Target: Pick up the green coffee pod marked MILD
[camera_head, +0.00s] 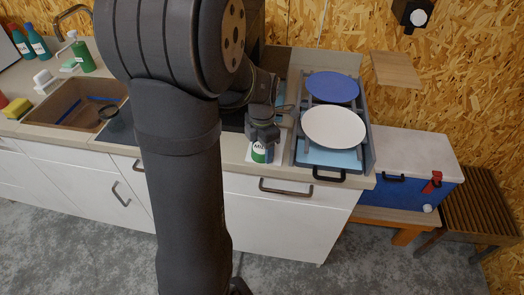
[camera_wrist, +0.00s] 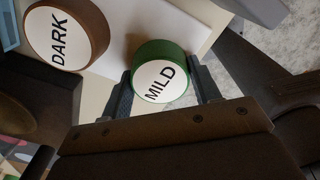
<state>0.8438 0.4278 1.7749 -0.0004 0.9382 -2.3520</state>
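The green coffee pod marked MILD (camera_wrist: 162,82) has a round white label and a green rim. In the wrist view it lies between the two fingers of my gripper (camera_wrist: 163,88), one on each side and very close. I cannot tell whether both fingers press on it. In the head view the MILD pod (camera_head: 259,154) is directly below my gripper (camera_head: 262,138), near the counter's front edge. A brown pod marked DARK (camera_wrist: 66,38) stands to the left in the wrist view, clear of the fingers.
A white board (camera_wrist: 190,22) lies by the pods. To the right, a rack holds a white plate (camera_head: 334,127) and a blue plate (camera_head: 332,87). A sink (camera_head: 85,103) is at the left. The floor (camera_head: 330,275) drops away in front of the counter.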

